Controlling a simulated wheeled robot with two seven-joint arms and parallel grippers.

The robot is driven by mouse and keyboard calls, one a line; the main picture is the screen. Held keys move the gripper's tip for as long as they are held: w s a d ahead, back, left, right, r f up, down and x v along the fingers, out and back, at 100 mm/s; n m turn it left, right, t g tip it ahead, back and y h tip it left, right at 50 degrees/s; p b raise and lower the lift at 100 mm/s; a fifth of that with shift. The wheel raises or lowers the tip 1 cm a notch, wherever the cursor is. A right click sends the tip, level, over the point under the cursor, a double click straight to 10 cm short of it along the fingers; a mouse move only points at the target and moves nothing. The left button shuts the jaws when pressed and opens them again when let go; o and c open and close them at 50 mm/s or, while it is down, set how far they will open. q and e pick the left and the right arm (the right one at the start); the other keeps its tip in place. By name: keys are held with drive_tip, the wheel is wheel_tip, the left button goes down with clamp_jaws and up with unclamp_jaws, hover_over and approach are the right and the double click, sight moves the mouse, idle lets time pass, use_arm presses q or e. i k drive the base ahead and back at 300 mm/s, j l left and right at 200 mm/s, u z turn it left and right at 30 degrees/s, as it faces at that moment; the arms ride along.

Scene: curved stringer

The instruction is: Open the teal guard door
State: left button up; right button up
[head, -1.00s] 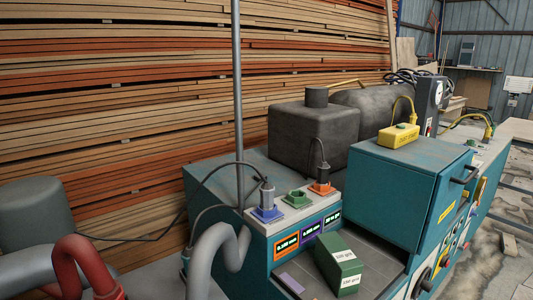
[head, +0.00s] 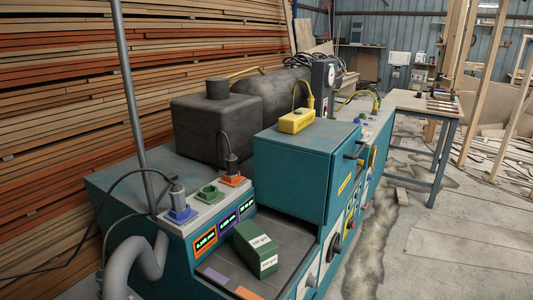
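The teal guard door (head: 344,178) is the right-hand face of the teal box-shaped housing (head: 290,183) on the machine. It looks shut, flush with the housing. A dark bar handle (head: 355,150) sticks out near its top. A yellow label is on its lower part. Neither of my grippers is in the head view, and nothing touches the door or its handle.
A yellow box (head: 297,121) with a cable sits on the housing. A green block (head: 255,248) lies on the dark tray in front. A workbench (head: 425,104) with tools stands at the back right. The concrete floor (head: 440,235) right of the machine is largely clear.

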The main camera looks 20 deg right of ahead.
sight(344, 162)
drive_tip(key=l, duration=0.55)
drive_tip(key=i+l+z, duration=0.1)
drive_tip(key=l, duration=0.5)
drive_tip(key=i+l, duration=0.1)
drive_tip(key=l, duration=0.45)
drive_tip(key=l+z, duration=0.1)
drive_tip(key=l, duration=0.5)
drive_tip(key=i, duration=0.05)
